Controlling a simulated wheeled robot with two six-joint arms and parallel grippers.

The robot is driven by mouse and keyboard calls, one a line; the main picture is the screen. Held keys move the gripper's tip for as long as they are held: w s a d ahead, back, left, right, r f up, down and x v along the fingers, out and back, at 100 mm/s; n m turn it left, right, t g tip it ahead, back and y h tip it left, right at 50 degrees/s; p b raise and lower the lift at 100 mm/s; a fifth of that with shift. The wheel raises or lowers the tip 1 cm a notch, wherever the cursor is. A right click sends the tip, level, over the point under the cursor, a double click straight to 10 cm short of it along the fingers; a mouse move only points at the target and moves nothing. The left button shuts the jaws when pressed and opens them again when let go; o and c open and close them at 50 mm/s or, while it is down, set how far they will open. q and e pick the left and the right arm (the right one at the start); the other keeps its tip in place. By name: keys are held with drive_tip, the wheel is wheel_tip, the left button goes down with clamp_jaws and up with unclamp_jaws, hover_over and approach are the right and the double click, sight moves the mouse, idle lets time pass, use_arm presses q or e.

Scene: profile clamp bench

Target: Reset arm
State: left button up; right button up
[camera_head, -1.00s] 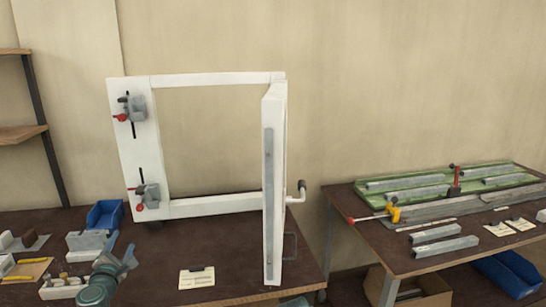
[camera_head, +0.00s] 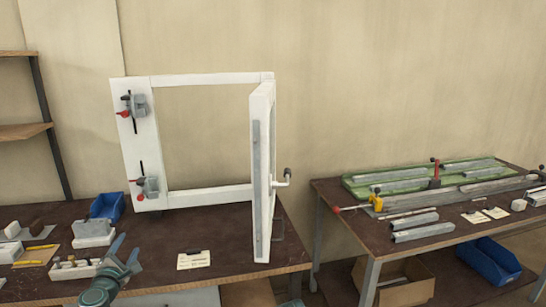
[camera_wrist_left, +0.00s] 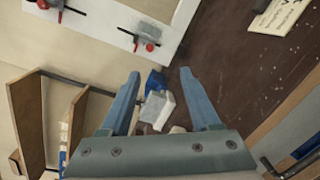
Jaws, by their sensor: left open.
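My left gripper (camera_head: 124,256) shows at the bottom left of the head view, above the front of the left bench. Its two fingers are apart with nothing between them. In the left wrist view the open fingers (camera_wrist_left: 157,95) point toward the bench and wall, with a pale block beyond them. My right gripper is not in view. A white frame (camera_head: 132,170) with red-handled clamps (camera_head: 136,106) on its left post stands on the bench (camera_head: 226,226). Its hinged white panel (camera_head: 262,110) is swung out toward me, with a crank-like handle (camera_head: 283,178) on its right side.
A blue bin (camera_head: 106,206), pale blocks (camera_head: 92,232) and a label card (camera_head: 194,260) lie on the left bench. The right bench (camera_head: 420,250) holds a green tray (camera_head: 362,192) and metal profiles (camera_head: 420,232). A gap separates the benches.

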use_arm(q)
drive_tip(key=s+d+f+m+g+h+p, duration=0.1)
drive_tip(key=d+f+m+g+h, duration=0.3)
drive_tip(key=d, duration=0.6)
drive_tip(key=s+d+m+g+h+p, duration=0.1)
drive_tip(key=d+m+h, duration=0.1)
drive_tip(key=d+m, duration=0.6)
drive_tip(key=s+d+f+m+g+h+p, duration=0.1)
drive_tip(key=d+f+m+g+h+p, duration=0.2)
drive_tip(key=d, duration=0.8)
drive_tip(key=s+d+f+m+g+y+p, duration=0.1)
drive_tip(key=s+d+f+m+g, duration=0.25)
drive_tip(key=s+m, duration=0.2)
drive_tip(key=s+d+f+m+g+y, duration=0.1)
drive_tip(key=s+d+f+m+g, duration=0.1)
drive_tip(key=s+d+m+g, duration=0.25)
drive_tip(key=s+m+g+y+p, duration=0.1)
drive_tip(key=s+m+y, duration=0.3)
drive_tip(key=s, duration=0.6)
drive_tip(key=shift+a+m+g+y+p, duration=0.2)
drive_tip(key=shift+m+g+y+p, duration=0.15)
drive_tip(key=shift+y, duration=0.45)
